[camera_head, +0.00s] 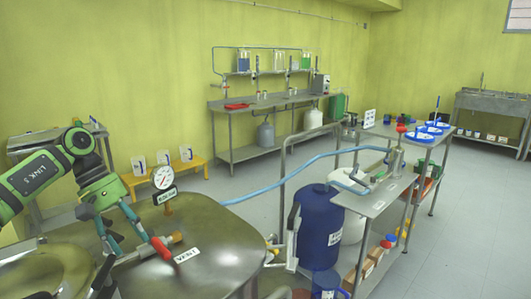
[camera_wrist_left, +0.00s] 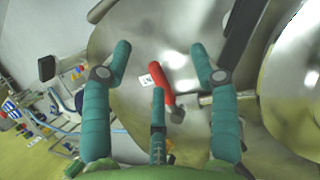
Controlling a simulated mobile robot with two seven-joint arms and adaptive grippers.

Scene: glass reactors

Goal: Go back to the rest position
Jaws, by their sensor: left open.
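My left gripper (camera_head: 124,240) is at the lower left of the head view, over the metal reactor lid (camera_head: 225,255). The red valve handle (camera_head: 160,247) lies near the fingers, beside a white VENT label (camera_head: 187,254). In the wrist view the red handle (camera_wrist_left: 160,82) shows in the gap between the fingers, and nothing is gripped. I cannot tell how far the fingers are above the handle. My right gripper is in neither view.
A pressure gauge (camera_head: 163,177) stands on the lid behind the gripper. A blue hose (camera_head: 290,170) runs right from the lid area to a steel side table (camera_head: 375,200). A blue drum (camera_head: 320,225) stands beside it. A yellow bench (camera_head: 185,172) is behind. Floor at right is clear.

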